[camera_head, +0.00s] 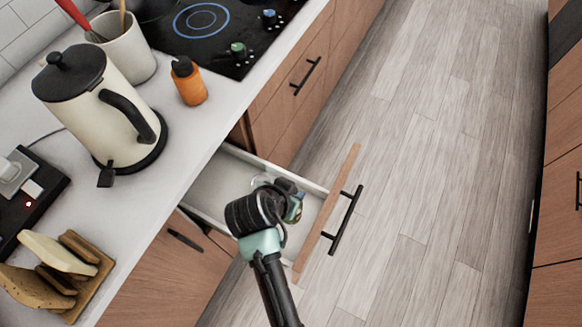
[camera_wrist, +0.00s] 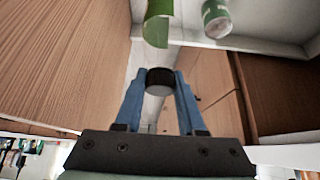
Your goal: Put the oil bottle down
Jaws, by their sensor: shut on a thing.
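My gripper (camera_wrist: 160,88) is shut on a dark, round-ended thing (camera_wrist: 160,78) in the wrist view, which I take to be the oil bottle. Only its short dark cylindrical end shows between the two blue fingers. In the head view my gripper is over the open drawer (camera_head: 212,190), and my own wrist covers most of it. A clear, glassy bit shows beside the wrist there, too small to tell what it is. The bottle's full shape and tilt are hidden.
On the counter (camera_head: 150,208) stand a cream kettle (camera_head: 90,100), an orange bottle with a dark cap (camera_head: 190,86), a utensil pot (camera_head: 128,50) and a bread rack (camera_head: 92,285). The wrist view shows a green piece (camera_wrist: 157,22) and a green-labelled can (camera_wrist: 216,18).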

